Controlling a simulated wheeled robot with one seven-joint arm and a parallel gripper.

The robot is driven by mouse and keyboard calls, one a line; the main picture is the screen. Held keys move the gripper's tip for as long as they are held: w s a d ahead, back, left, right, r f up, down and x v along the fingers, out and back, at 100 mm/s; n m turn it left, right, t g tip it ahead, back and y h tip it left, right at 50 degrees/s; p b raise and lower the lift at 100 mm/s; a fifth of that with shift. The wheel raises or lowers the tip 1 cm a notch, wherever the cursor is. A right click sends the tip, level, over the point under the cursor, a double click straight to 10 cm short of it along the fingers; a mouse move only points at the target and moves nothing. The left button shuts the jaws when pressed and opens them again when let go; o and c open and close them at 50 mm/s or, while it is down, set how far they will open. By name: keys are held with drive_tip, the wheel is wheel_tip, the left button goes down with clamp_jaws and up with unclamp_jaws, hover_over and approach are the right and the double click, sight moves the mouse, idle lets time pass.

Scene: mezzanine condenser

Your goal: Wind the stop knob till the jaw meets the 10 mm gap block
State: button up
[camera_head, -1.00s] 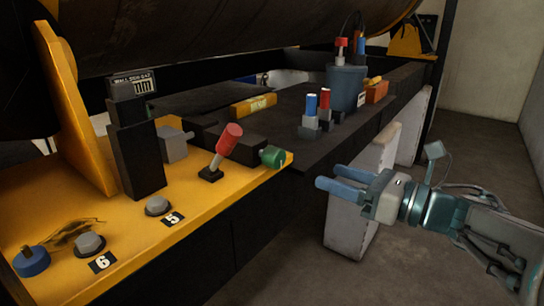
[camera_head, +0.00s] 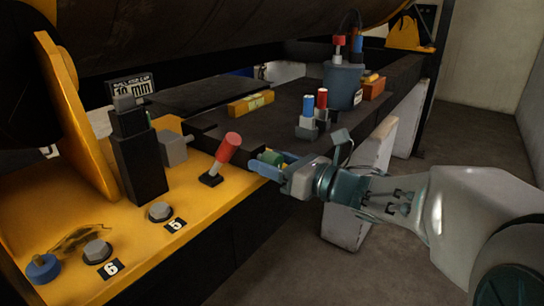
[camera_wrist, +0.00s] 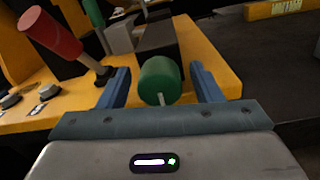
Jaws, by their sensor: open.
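The green knob (camera_head: 273,157), which looks like the stop knob, sits at the end of a dark block (camera_wrist: 160,38) on the yellow bench's right edge. In the wrist view the knob (camera_wrist: 160,80) has a pale mark on its near face. My gripper (camera_wrist: 160,85) is open, with one blue finger on each side of the knob and visible space between. In the head view my gripper (camera_head: 265,165) partly covers the knob. A sign (camera_head: 132,88) reads 10 mm. A grey block (camera_head: 172,148) stands behind; I cannot tell whether the jaw touches a gap block.
A red-topped lever (camera_head: 227,150) leans close left of the knob. Buttons marked 5 (camera_head: 160,211) and 6 (camera_head: 97,251) and a blue knob (camera_head: 43,268) are on the yellow bench (camera_head: 130,230). Small red and blue items and a bucket (camera_head: 343,85) stand behind on the dark bench.

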drive_tip(key=c, duration=1)
drive_tip(key=shift+f+b, duration=0.1)
drive_tip(key=shift+b, duration=0.2)
drive_tip(key=shift+m+b, duration=1.15)
drive_tip(key=shift+m, duration=0.35)
drive_tip(key=o, duration=1)
